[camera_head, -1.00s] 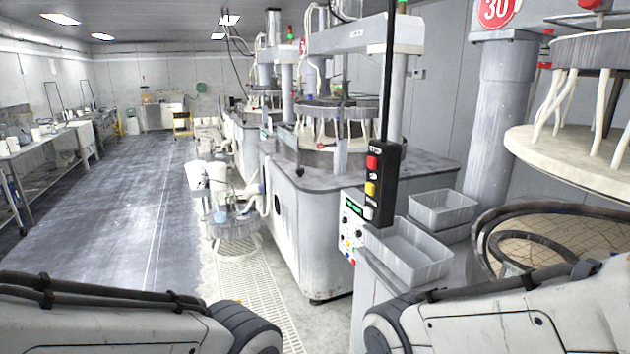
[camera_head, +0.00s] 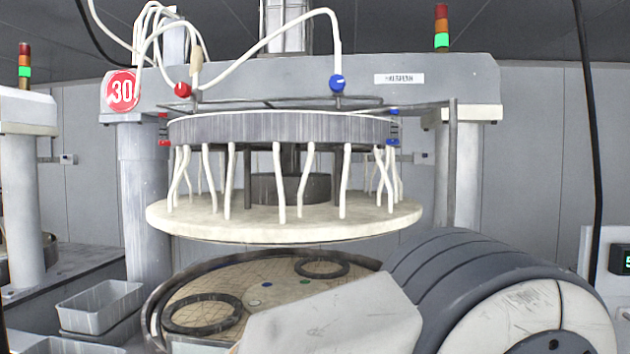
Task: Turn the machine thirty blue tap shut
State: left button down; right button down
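Machine thirty fills the middle of the view, marked by a round red sign (camera_head: 121,91) reading 30. Its blue tap (camera_head: 337,84) sits above the right part of the grey ring (camera_head: 290,128), with a white hose joining it from above. I cannot tell from its handle whether it is open or shut. A red tap (camera_head: 182,90) stands on the left side of the same ring. One of my arm links covers the lower right. Neither of my grippers is in view.
Below the ring hangs a pale round plate (camera_head: 285,222) with several white tubes. Under it is a round platen with dark rings (camera_head: 203,313). A grey tray (camera_head: 100,306) stands at lower left. A black cable (camera_head: 590,120) hangs at right.

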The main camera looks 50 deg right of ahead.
aim_at(337, 83)
jog(key=z, duration=1.4)
